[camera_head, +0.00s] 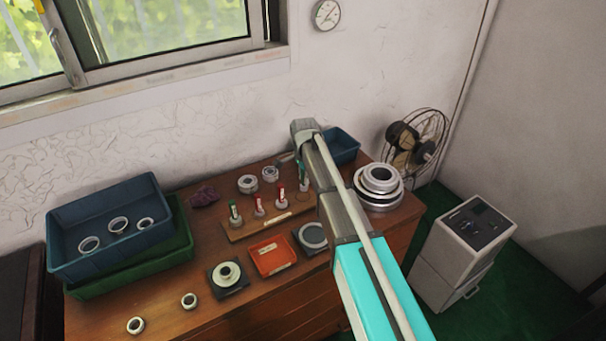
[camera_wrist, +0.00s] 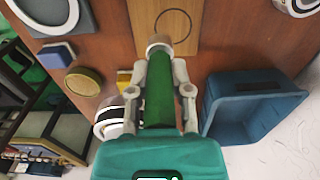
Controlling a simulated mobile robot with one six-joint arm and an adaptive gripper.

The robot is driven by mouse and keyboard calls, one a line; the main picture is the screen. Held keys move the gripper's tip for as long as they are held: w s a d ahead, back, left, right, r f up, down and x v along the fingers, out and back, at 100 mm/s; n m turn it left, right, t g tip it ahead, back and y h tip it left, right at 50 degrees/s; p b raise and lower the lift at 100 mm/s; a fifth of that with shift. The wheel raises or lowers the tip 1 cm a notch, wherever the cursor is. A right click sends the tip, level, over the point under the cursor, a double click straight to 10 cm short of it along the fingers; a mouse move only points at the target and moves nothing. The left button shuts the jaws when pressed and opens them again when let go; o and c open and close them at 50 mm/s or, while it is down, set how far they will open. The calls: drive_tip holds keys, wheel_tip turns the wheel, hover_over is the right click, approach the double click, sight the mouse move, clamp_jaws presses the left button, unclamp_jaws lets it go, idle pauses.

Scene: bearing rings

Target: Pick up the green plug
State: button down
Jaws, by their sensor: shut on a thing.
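A green plug (camera_wrist: 158,100) with a pale metal end is between the two fingers of my gripper (camera_wrist: 160,82) in the wrist view. The fingers are shut on its sides. The metal end points at a wooden board with a dark ring mark (camera_wrist: 172,24); whether it touches the board cannot be told. In the head view my gripper (camera_head: 302,165) is over the right end of the wooden board (camera_head: 268,226), partly hidden by my arm. Another green-topped plug (camera_head: 234,211) stands at the board's left end, with two red-topped plugs (camera_head: 259,205) (camera_head: 281,196) between.
A blue bin (camera_head: 343,147) is close to the right of my gripper. Stacked large rings (camera_head: 380,188) stand at the right table edge. An orange tray (camera_head: 272,257) and dark ring holders lie in front of the board. Blue and green crates (camera_head: 66,262) fill the left.

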drive_tip(key=s+d+r+p, duration=0.3)
drive_tip(key=s+r+p, duration=0.3)
drive_tip(key=s, duration=0.5)
drive_tip(key=shift+s+d+r+p, duration=0.25)
drive_tip(key=shift+d+r+p, duration=0.15)
drive_tip(key=shift+r, duration=0.4)
drive_tip(key=shift+a, duration=0.1)
